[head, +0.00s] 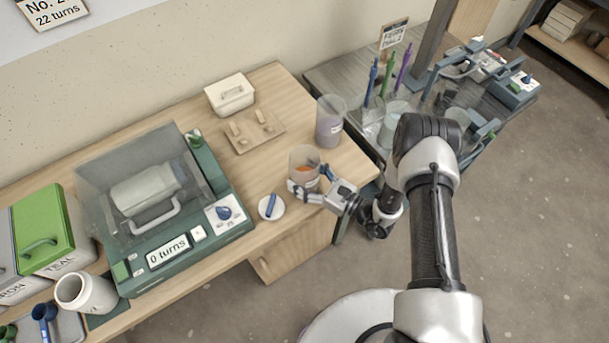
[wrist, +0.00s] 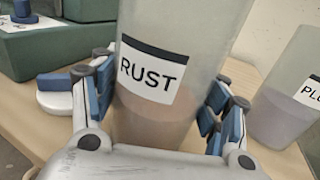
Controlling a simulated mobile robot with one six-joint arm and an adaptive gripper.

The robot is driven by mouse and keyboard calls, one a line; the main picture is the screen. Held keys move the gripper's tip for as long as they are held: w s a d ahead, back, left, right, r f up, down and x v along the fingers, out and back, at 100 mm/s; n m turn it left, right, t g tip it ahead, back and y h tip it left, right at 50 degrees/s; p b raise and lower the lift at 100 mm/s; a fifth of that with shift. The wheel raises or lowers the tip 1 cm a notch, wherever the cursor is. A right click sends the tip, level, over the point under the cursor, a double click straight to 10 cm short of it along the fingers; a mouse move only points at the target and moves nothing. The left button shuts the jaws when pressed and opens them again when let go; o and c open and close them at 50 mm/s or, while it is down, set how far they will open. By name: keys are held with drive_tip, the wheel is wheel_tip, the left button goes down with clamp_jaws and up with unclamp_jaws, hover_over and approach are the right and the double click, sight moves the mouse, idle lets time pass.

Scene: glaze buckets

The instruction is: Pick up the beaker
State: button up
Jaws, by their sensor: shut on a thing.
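The beaker (head: 304,160) is a translucent cup near the right part of the wooden bench, with orange-brown contents. In the wrist view the beaker (wrist: 172,60) carries a white label reading RUST and stands between the blue-padded fingers. My gripper (head: 309,183) reaches in from the right and is shut on the beaker, with a finger on each side. The gripper also fills the lower part of the wrist view (wrist: 160,112). I cannot tell whether the beaker's base touches the bench, as it is hidden.
A second beaker (head: 330,122) with purplish contents stands just behind. A white round dish (head: 271,207) with a blue piece is to the left. A green machine (head: 185,245) reading 0 turns stands further left. A wooden board (head: 254,137) and white box (head: 231,95) are behind.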

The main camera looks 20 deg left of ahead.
drive_tip(key=shift+r, duration=0.15)
drive_tip(key=shift+c, duration=0.4)
wheel_tip(320, 180, up, 20)
drive_tip(key=p, duration=0.5)
idle(0.6)
idle(0.8)
